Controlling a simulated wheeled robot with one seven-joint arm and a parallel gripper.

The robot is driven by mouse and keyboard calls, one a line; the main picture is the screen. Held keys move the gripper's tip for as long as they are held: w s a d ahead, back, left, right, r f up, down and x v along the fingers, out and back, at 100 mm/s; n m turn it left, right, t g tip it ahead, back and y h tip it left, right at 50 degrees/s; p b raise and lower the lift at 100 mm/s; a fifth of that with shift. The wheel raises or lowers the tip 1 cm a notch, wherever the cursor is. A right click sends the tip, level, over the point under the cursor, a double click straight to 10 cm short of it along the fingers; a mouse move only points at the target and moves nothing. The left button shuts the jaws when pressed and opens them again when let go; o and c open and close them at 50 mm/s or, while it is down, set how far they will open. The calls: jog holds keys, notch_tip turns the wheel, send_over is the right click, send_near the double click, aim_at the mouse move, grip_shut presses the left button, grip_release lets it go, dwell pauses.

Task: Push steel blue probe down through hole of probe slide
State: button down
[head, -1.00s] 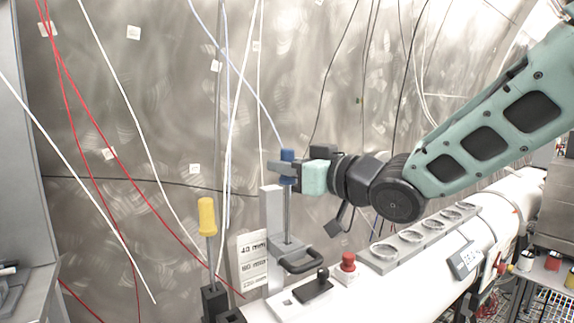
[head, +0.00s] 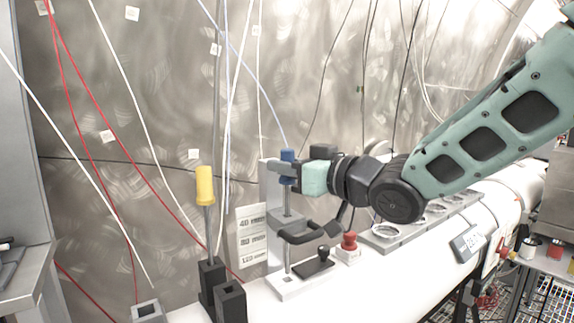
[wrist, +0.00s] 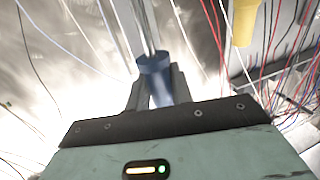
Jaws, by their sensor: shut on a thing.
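The steel blue probe (head: 287,155) stands upright, its blue handle near the top of the grey column of the probe slide (head: 273,200). My gripper (head: 286,179) is shut around the blue handle from the right. The probe's metal shaft runs down from the handle to the slide's block, which has a dark bent handle (head: 308,236). A thin rod shows below that block, above the white base plate. The hole itself is hidden. In the wrist view, the blue handle (wrist: 155,66) sits between the fingers, with the metal shaft running away from it.
A yellow-handled tool (head: 205,186) stands in a black holder (head: 211,275) at left. A label card (head: 252,236) stands beside the slide. A black knob (head: 322,251) and a red knob (head: 348,241) are close on the right. Cables hang behind.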

aim_at(289, 197)
jog(key=shift+f+b, duration=2.55)
jog(key=shift+f, duration=0.45)
jog(key=c, duration=1.1)
grip_release()
jog(key=shift+c, duration=0.2)
jog(key=b+v, duration=0.3)
jog(key=v, duration=1.4)
notch_tip(289, 197, down, 16)
jog(key=s+m+g+h, duration=0.3)
jog(key=g+h, duration=0.1)
jog(key=h, duration=0.5)
jog(key=s+f+g+h, duration=0.2)
jog(key=s+f+g, duration=0.2)
jog(key=s, duration=0.4)
jog(key=s+f+n+g+h, duration=0.1)
jog(key=s+f+g+h, duration=0.1)
jog(key=s, duration=0.6)
notch_tip(289, 197, down, 2)
jog(key=shift+s+d+f+g, duration=0.1)
jog(key=shift+s+d+g, duration=0.35)
jog(key=shift+g, duration=0.45)
